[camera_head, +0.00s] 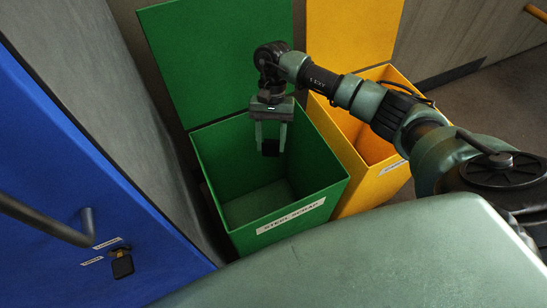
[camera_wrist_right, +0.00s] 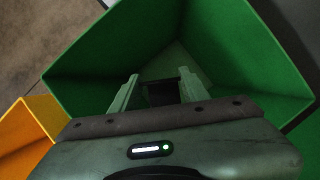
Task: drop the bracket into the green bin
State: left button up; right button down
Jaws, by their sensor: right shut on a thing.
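The green bin (camera_head: 328,192) stands open with its lid raised behind it, and a label on its front reads "STEEL SCRAP". My right gripper (camera_head: 270,146) points down over the bin's opening. It is shut on a small dark piece, the bracket (camera_head: 271,148), between its fingertips. In the right wrist view the bracket (camera_wrist_right: 162,93) shows as a dark shape between the two fingers, with the green bin (camera_wrist_right: 100,75) walls around and below it. The bracket's exact form is too dark to tell. My left gripper is not in view.
A yellow bin (camera_head: 385,188) with its lid up stands right beside the green bin.

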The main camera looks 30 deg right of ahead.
jog(key=c, duration=0.7)
grip_release()
jog(key=shift+o, duration=0.2)
jog(key=v, duration=0.8)
jog(key=shift+a+f, duration=0.1)
